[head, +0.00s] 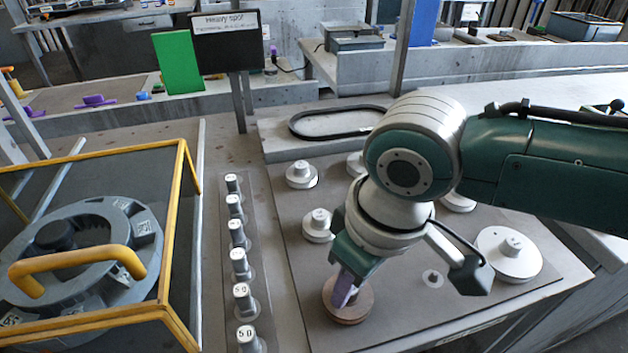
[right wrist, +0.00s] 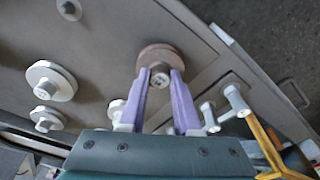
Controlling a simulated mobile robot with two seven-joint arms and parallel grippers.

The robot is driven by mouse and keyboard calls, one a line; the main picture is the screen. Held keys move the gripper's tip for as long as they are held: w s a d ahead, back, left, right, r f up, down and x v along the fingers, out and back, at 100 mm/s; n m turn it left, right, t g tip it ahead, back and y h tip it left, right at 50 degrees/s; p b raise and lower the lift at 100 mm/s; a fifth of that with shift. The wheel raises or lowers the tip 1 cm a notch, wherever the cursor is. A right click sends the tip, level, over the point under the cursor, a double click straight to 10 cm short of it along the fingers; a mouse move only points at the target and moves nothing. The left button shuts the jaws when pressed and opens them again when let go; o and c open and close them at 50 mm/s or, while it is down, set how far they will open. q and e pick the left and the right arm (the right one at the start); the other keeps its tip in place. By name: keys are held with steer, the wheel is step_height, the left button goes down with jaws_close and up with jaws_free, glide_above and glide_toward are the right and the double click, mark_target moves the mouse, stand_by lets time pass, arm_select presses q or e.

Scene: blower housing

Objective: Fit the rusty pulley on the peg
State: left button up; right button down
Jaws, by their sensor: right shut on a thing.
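The rusty pulley (head: 350,312) is a brown disc at the front of the grey board, and it also shows in the right wrist view (right wrist: 161,55). My right gripper (head: 343,290) has purple fingers shut on the pulley's hub; in the right wrist view the fingertips (right wrist: 160,74) sit on either side of the hub. I cannot tell whether the pulley touches the board. A short bare peg (head: 433,277) with a small round base stands on the board to the right of the pulley. My left gripper is not in view.
Several pale pulleys, such as a large one (head: 508,262) and a small one (head: 302,175), stand on the board (head: 290,225). A strip of several labelled pegs (head: 237,232) runs along its left. A yellow-framed guard (head: 180,215) encloses the grey housing (head: 105,225). A black belt (head: 335,108) lies behind.

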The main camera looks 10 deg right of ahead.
steer(key=shift+f, duration=0.1)
steer(key=c, duration=0.5)
jaws_free()
steer(key=shift+c, duration=0.2)
step_height(320, 180, up, 8)
steer(key=p, duration=0.8)
steer(key=shift+f, duration=0.2)
steer(key=shift+f, duration=0.1)
